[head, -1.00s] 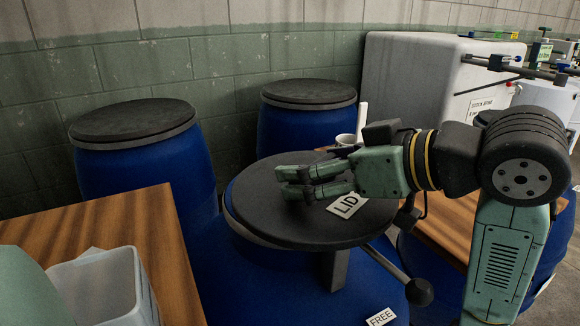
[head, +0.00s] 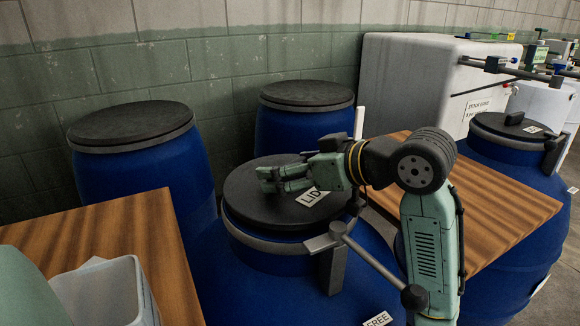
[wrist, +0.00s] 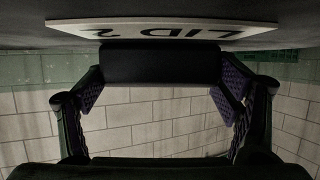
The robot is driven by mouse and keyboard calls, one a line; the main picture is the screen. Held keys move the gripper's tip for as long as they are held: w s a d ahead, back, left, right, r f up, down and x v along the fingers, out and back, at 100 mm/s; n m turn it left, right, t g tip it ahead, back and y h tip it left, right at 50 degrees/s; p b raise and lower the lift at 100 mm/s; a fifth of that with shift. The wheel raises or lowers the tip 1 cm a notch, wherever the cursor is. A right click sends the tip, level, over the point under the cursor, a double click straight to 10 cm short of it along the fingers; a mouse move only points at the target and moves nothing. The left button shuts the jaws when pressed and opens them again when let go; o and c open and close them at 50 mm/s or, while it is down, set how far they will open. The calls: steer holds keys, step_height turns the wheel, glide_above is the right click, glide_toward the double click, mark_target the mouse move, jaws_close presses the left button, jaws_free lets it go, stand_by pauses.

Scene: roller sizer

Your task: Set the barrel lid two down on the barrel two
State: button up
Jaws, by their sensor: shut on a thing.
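Barrel lid two (head: 258,205) is a dark round disc with a white tag reading "LID". It lies level over the mouth of the blue barrel two (head: 255,262) and appears to rest within its grey rim ring; the far side is partly covered by my gripper. My gripper (head: 266,180) is over the middle of the lid, shut on its dark block handle. In the wrist view the handle (wrist: 160,65) sits between the purple finger pads, under the tag "LID 2" (wrist: 165,29). The lid's underside is hidden.
A lever with a ball end (head: 414,297) sticks out from the barrel's front. Lidded blue barrels stand behind (head: 305,125), at left (head: 150,170) and at right (head: 500,160). Wooden tables flank it, left (head: 130,230) and right (head: 490,195). A grey bin (head: 100,290) stands front left.

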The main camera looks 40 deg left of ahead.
steer(key=shift+f+b, duration=0.35)
steer(key=shift+f, duration=0.25)
steer(key=o, duration=1.4)
